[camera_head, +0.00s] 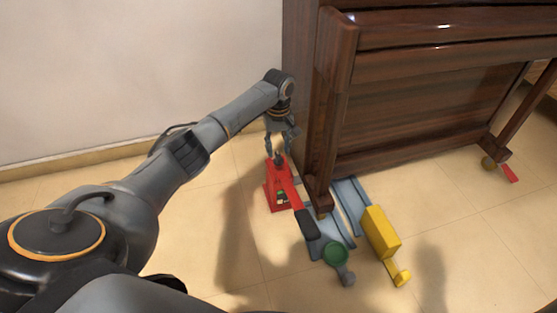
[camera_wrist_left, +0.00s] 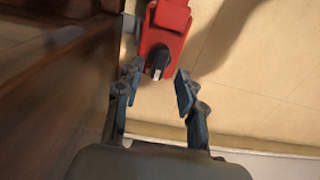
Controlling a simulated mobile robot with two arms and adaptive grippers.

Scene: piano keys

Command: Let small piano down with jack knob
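The small piano (camera_head: 410,80) is dark brown wood and stands against the wall at the right of the head view. A red jack (camera_head: 277,189) with a black-ended handle (camera_head: 308,224) stands on the floor beside the piano's left front leg (camera_head: 319,190). The black jack knob (camera_wrist_left: 157,62) shows on top of the red jack body (camera_wrist_left: 168,20) in the left wrist view. My left gripper (camera_head: 280,150) points down just above the jack. Its fingers (camera_wrist_left: 156,84) are apart, with the knob between and slightly beyond the tips, and no contact is clear. My right gripper is not in view.
A blue-grey ramp-like piece (camera_head: 348,205), a yellow block (camera_head: 381,232) and a green round part (camera_head: 335,254) lie on the floor in front of the leg. Another red piece (camera_head: 509,173) is by the right caster. The front tiled floor is mostly clear.

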